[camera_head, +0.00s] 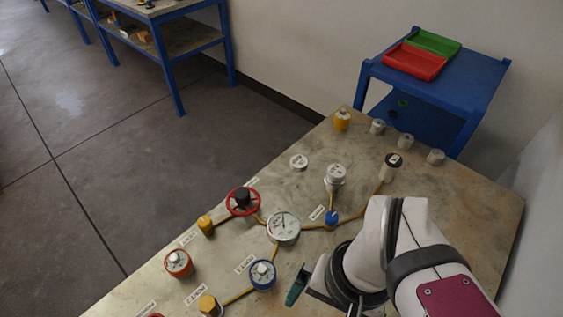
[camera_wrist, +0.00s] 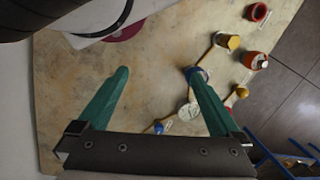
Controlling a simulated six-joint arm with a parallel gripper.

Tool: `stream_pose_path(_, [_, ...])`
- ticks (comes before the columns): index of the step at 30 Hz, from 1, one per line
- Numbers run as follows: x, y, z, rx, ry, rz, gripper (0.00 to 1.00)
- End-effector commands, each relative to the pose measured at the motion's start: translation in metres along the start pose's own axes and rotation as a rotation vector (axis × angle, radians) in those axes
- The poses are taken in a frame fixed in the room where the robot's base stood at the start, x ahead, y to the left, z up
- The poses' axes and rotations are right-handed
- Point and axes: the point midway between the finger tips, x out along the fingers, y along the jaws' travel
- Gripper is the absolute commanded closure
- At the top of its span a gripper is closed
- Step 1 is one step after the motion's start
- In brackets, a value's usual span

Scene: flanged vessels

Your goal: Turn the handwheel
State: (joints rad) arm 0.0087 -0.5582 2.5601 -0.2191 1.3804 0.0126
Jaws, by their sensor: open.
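The handwheel (camera_head: 231,211) is a red ring around a dark hub on the tabletop, left of the round pressure gauge (camera_head: 283,228) in the head view. A small red part beside the right finger (camera_wrist: 231,100) in the wrist view appears to be its rim; the rest is hidden. My gripper (camera_wrist: 157,72) has two green fingers spread wide, with only bare table between the tips. In the head view my gripper (camera_head: 298,287) is at the lower middle, right of the blue-collared vessel (camera_head: 263,273) and well apart from the handwheel.
Yellow pipes link the gauge, a blue valve (camera_head: 332,217) and several capped vessels. An orange vessel (camera_head: 177,263) and a yellow fitting (camera_head: 205,225) stand near the handwheel. White vessels line the far edge. A blue stand (camera_head: 485,75) holds red and green trays.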

Motion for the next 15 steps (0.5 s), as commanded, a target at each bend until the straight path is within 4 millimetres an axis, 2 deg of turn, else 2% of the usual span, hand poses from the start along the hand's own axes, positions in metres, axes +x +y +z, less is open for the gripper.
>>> stream_pose_path(5, [0.000,0.000,0.000,0.000,0.000,0.000,0.02])
stream_pose_path(8, [-0.006,-0.007,-0.009,-0.061,-0.001,0.005,0.18])
stream_pose_path(11, [-0.029,-0.040,-0.050,-0.342,-0.002,0.029,0.18])
stream_pose_path(13, [-0.041,-0.080,-0.095,-0.655,-0.008,0.056,0.18])
stream_pose_path(15, [-0.042,-0.129,-0.139,-0.993,-0.017,0.083,0.18])
